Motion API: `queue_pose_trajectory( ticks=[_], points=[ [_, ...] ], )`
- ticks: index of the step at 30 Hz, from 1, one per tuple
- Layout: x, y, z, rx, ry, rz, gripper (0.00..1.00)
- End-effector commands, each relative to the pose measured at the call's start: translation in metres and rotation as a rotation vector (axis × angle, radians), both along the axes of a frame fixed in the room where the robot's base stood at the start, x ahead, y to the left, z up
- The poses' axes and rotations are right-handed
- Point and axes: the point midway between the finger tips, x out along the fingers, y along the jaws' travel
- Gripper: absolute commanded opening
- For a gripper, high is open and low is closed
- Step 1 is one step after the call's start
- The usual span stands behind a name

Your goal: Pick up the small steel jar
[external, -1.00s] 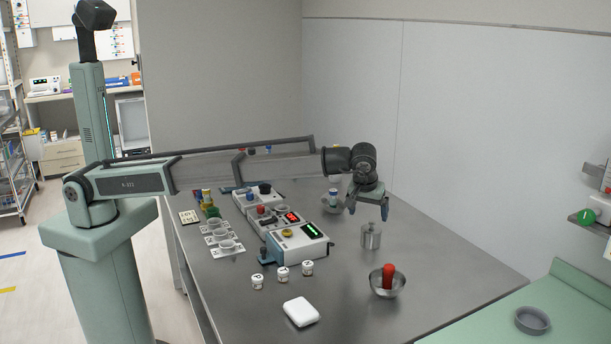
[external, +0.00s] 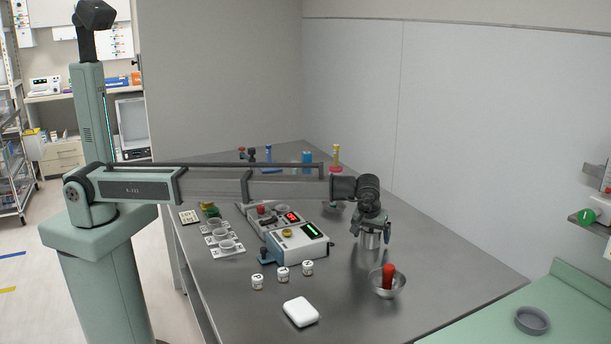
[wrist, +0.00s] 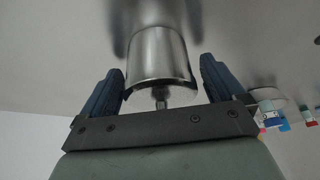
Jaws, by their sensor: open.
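The small steel jar (external: 370,240) stands upright on the grey table, right of the boxes with lit displays. My gripper (external: 371,226) is above it with its fingers pointing down, one on each side of the jar's upper part. In the wrist view the jar (wrist: 157,55) sits between the two blue fingers (wrist: 157,85), with its lid knob towards the palm. A gap shows on both sides, so the gripper is open around the jar. The jar's top is partly hidden by my gripper in the external view.
A steel bowl (external: 386,288) with a red-handled object (external: 388,272) stands in front of the jar. Device boxes (external: 297,243) stand to the left. Small labelled jars (external: 283,274) and a white case (external: 301,312) lie nearer the front. The table right of the jar is clear.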

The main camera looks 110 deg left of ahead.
Motion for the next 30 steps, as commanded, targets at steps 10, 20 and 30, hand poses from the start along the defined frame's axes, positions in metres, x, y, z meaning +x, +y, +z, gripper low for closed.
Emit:
queue_pose_trajectory(
  ticks=[10,20,30],
  points=[
    [0.0003,0.0027,-0.0066,0.000,-0.001,0.000,0.92],
    [0.0002,0.0027,-0.0063,0.000,0.000,0.000,0.60],
    [0.0004,0.0028,-0.0060,0.001,-0.001,0.000,0.34]
  ],
)
